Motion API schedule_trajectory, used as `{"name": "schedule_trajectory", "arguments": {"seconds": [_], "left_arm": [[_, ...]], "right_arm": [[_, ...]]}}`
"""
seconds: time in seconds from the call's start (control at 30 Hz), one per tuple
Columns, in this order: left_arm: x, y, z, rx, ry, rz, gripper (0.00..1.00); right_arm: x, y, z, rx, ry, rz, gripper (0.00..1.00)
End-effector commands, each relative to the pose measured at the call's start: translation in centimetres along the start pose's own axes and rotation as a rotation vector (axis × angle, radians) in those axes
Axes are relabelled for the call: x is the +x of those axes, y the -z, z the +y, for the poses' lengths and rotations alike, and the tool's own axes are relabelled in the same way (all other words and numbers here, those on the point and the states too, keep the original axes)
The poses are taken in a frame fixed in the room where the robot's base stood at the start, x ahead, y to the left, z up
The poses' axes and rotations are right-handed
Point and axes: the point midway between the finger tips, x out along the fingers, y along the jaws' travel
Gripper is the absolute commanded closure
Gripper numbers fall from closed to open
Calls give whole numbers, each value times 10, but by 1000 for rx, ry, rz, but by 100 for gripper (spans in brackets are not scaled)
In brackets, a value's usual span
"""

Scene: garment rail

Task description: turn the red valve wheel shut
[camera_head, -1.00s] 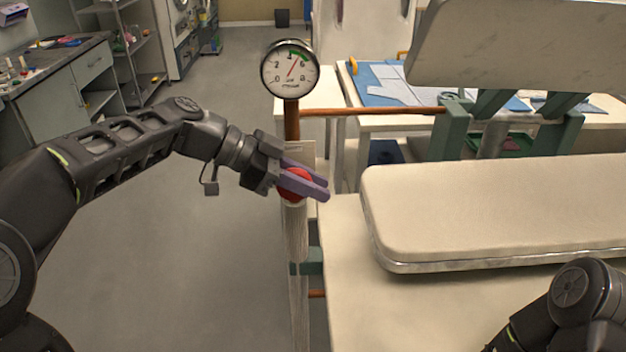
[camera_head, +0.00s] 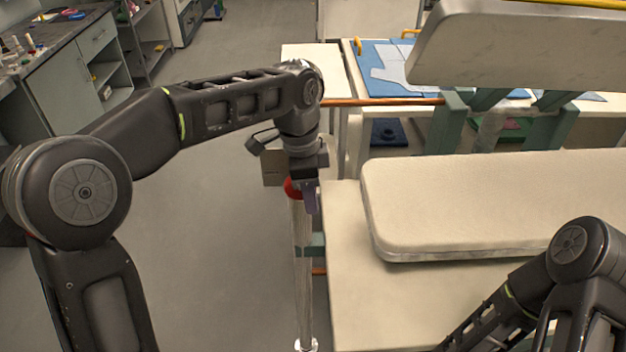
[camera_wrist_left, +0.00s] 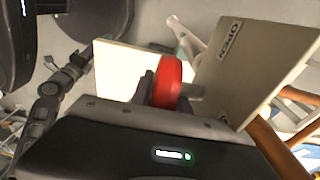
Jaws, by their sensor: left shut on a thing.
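The red valve wheel (camera_head: 292,188) is mostly hidden behind my left gripper (camera_head: 310,200) in the head view. It shows clearly in the left wrist view (camera_wrist_left: 167,82), with a short stem to its right. A plate marked "OPEN" (camera_wrist_left: 250,75) stands beside the wheel in the left wrist view. My right arm enters at the lower right of the head view, but its gripper is out of frame.
A padded cream board (camera_head: 480,205) lies right of the post. Grey floor is open to the left.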

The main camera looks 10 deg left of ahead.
Motion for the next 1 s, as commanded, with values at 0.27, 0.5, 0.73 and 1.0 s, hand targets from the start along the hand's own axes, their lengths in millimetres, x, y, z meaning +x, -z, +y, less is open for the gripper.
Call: {"name": "schedule_trajectory", "arguments": {"seconds": [0.27, 0.5, 0.73, 1.0], "left_arm": [[0, -3, 0, 1, 1, -108, 100], [2, -4, -1, 1, 2, -129, 100], [3, -4, 0, 1, 1, -129, 100], [3, -4, 0, 1, 0, -128, 59]], "right_arm": [[-15, -2, -4, 4, -6, -5, 64], [-15, -2, -4, 5, -7, -6, 64], [-15, -2, -4, 5, -6, -6, 64], [-15, -2, -4, 5, -6, -6, 64]]}}
